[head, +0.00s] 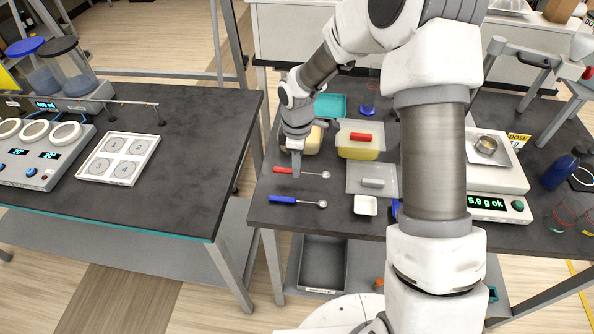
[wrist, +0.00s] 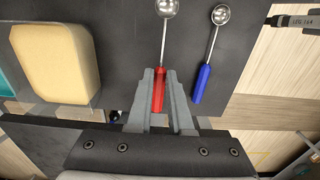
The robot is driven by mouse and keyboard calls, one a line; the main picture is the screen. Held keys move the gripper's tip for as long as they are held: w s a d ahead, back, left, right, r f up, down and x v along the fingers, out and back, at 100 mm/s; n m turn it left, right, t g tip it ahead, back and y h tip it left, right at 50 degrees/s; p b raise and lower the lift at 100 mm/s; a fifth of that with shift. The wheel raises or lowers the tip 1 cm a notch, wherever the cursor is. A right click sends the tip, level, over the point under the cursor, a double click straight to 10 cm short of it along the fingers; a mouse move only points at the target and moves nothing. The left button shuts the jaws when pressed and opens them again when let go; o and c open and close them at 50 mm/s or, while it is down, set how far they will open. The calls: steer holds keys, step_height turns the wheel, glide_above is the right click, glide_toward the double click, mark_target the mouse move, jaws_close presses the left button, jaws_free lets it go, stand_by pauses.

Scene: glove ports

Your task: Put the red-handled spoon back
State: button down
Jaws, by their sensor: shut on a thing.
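The red-handled spoon (head: 316,174) is at the left end of the right-hand dark table, its metal bowl pointing right in the head view. My gripper (head: 297,172) comes down over its red handle. In the wrist view the red handle (wrist: 159,84) lies between the two grey fingers of my gripper (wrist: 161,74), which are shut on it. The spoon is at or very near the tabletop; I cannot tell whether it touches. A blue-handled spoon (head: 296,201) lies beside it, nearer the front edge, and also shows in the wrist view (wrist: 203,80).
A yellow-filled tub (head: 357,153) with a red-handled lid, a grey-handled clear lid (head: 358,185) and a white weighing dish (head: 365,206) lie right of the spoons. A scale (head: 486,205) reads "5.9 g ok". A gap separates this table from the left table (head: 190,150).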

steer(key=shift+f, duration=1.35)
steer(key=shift+f, duration=0.2)
steer(key=c, duration=0.8)
jaws_free()
steer(key=shift+c, duration=0.2)
step_height(320, 180, up, 13)
steer(key=shift+f, duration=0.2)
